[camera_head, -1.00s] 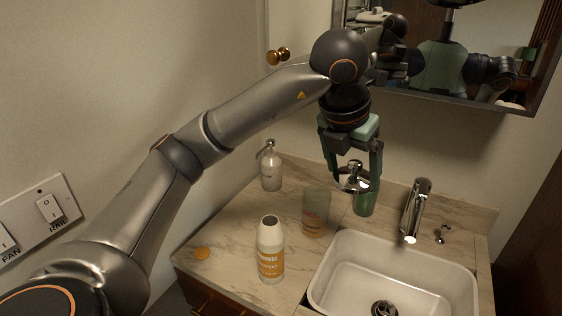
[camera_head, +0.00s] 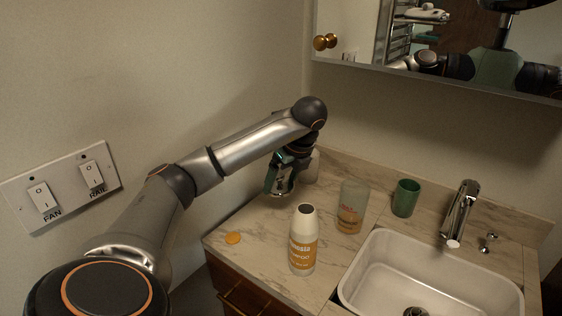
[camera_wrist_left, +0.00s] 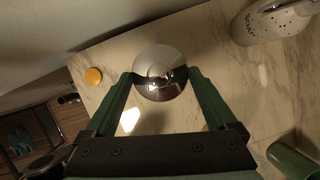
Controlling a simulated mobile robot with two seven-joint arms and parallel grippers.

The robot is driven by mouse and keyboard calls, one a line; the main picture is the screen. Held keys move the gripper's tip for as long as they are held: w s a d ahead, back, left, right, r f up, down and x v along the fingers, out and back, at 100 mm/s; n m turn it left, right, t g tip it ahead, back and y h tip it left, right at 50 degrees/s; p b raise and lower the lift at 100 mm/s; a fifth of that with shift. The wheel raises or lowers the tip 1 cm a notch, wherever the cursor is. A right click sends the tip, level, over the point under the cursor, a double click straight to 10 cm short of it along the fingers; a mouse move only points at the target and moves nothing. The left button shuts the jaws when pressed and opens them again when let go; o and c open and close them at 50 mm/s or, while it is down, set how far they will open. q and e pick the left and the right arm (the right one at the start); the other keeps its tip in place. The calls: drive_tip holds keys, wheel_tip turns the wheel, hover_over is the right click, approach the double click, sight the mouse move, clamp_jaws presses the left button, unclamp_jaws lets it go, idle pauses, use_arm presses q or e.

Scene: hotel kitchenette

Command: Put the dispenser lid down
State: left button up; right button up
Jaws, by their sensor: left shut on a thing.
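My left gripper (camera_head: 279,187) is low over the back left of the marble counter. In the left wrist view its green fingers (camera_wrist_left: 161,84) are shut on a round, shiny chrome dispenser lid (camera_wrist_left: 158,66), which sits between the fingertips. The lid is over or on the counter; I cannot tell whether it touches. In the head view the lid is hard to make out at the gripper. A pale dispenser bottle (camera_head: 313,167) stands just behind the gripper, partly hidden by the wrist. My right gripper is not in view.
A white bottle with an orange label (camera_head: 303,243), a frosted tumbler (camera_head: 351,207) and a green cup (camera_head: 406,198) stand to the right. An orange cap (camera_head: 233,238) lies near the left counter edge. Bare counter (camera_head: 262,222) lies between cap and bottle. A sink (camera_head: 385,243) is farther right.

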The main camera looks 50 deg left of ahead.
sight(285, 188)
use_arm(q)
wheel_tip(285, 188, down, 5)
drive_tip(key=shift+r+b, duration=0.2)
drive_tip(key=shift+b, duration=0.3)
drive_tip(key=shift+f, duration=0.2)
wheel_tip(285, 188, down, 4)
drive_tip(key=shift+r, duration=0.2)
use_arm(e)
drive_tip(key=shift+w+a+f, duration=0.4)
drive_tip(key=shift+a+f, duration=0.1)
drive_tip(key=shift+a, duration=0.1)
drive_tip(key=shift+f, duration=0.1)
use_arm(q)
drive_tip(key=o, duration=1)
drive_tip(key=shift+f, duration=0.1)
